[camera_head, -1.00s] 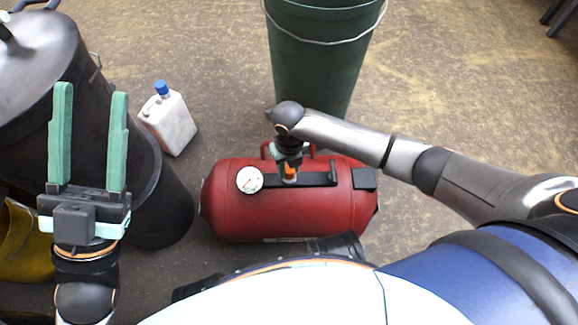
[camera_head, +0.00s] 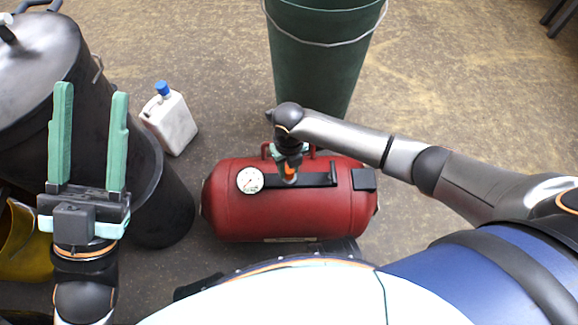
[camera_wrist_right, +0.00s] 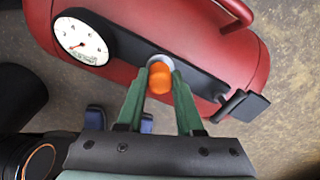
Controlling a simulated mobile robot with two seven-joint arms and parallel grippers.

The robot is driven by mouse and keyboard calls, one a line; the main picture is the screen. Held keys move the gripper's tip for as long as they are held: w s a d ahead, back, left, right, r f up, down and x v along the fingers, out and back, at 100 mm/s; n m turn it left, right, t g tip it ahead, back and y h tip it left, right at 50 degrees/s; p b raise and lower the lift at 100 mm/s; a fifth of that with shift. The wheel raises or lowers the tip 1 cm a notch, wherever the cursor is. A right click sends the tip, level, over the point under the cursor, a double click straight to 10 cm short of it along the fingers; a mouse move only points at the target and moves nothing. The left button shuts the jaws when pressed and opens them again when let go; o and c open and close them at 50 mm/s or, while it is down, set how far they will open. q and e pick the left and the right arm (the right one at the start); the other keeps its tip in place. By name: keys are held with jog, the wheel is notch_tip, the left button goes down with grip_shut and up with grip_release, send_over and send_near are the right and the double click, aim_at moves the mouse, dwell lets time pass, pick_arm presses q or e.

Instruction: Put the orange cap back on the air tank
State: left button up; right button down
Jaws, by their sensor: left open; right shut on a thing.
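The red air tank (camera_head: 290,215) lies on its side on the floor, with a white gauge (camera_head: 250,180) and a black strip on top. It fills the upper part of the right wrist view (camera_wrist_right: 210,45). The orange cap (camera_wrist_right: 160,78) is between the fingertips of my right gripper (camera_wrist_right: 158,85), which is shut on it. The cap is at the pale round fitting (camera_wrist_right: 160,62) on the strip; whether it is seated is hidden. In the head view the cap (camera_head: 290,172) is mostly covered by my right gripper. My left gripper (camera_head: 88,140) is open and empty, left of the tank.
A green bucket (camera_head: 320,60) stands behind the tank. A white jug with a blue cap (camera_head: 170,122) is at the back left. A dark lidded bin (camera_head: 40,70) and a yellow object (camera_head: 22,240) are at the left. The floor at the right is clear.

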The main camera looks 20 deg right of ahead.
jog(key=shift+p, duration=0.3)
jog(key=shift+f+b, duration=0.4)
jog(key=shift+f, duration=0.2)
dwell(0.4)
jog(key=c, duration=0.8)
grip_release()
jog(key=shift+c, duration=0.2)
jog(key=shift+r, duration=0.1)
